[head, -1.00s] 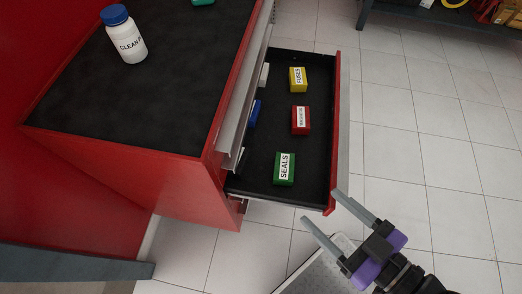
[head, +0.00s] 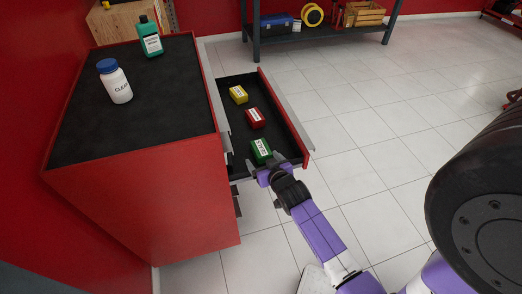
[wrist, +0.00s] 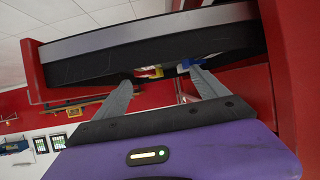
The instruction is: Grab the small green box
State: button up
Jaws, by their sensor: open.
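The small green box (head: 260,150), with a white label on top, lies in the open drawer (head: 292,133) of the red cabinet, near its front end in the head view. My gripper (head: 264,161) is open, its fingers at the near side of the green box. I cannot tell whether they touch it, and part of the box's near side is hidden. In the wrist view my gripper (wrist: 160,76) shows two spread fingers by the dark drawer wall (wrist: 190,42). I cannot make out the green box there.
A red box (head: 255,118) and a yellow box (head: 238,94) lie farther back in the drawer. A white bottle (head: 115,82) and a green bottle (head: 150,38) stand on the cabinet's black top (head: 150,120). A dark workbench (head: 325,30) stands behind.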

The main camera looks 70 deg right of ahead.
aim_at(261, 147)
jog(key=d, duration=0.2)
jog(key=d+f+m+g, duration=0.1)
jog(key=shift+w+d+f, duration=0.15)
jog(key=shift+d, duration=0.2)
jog(key=shift+x, duration=3.75)
jog(key=shift+w, duration=0.1)
jog(key=shift+c, duration=0.2)
jog(key=c, duration=1.6)
jog(key=shift+o, duration=0.2)
jog(key=shift+r, duration=0.25)
